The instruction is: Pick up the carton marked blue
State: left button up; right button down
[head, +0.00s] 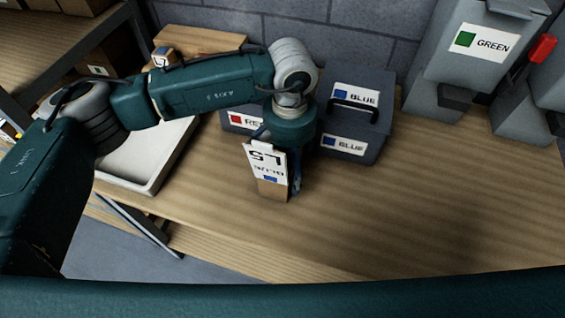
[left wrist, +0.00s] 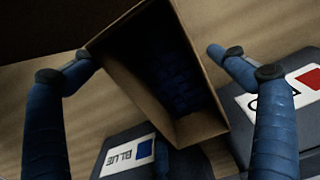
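The carton (head: 272,190) stands on the wooden bench in the head view, brown with a white label that reads upside down and carries a blue square. My left gripper (head: 282,178) reaches down over it, with a blue finger showing at its right side. In the left wrist view the carton (left wrist: 205,128) sits between the two fingers of the left gripper (left wrist: 152,57), and I look into its dark open top. The left fingertip is at the carton's edge; a small gap shows by the right fingertip. The fingers are open around it. My right gripper is not in view.
Behind the carton stand a dark box marked red (head: 240,121) and a dark box with a handle marked blue (head: 345,145). A grey bin marked green (head: 465,70) is at the back right. A white tray (head: 150,178) lies left. The bench's right side is clear.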

pick_arm(q)
jog(key=shift+r, duration=0.1)
jog(key=c, duration=1.7)
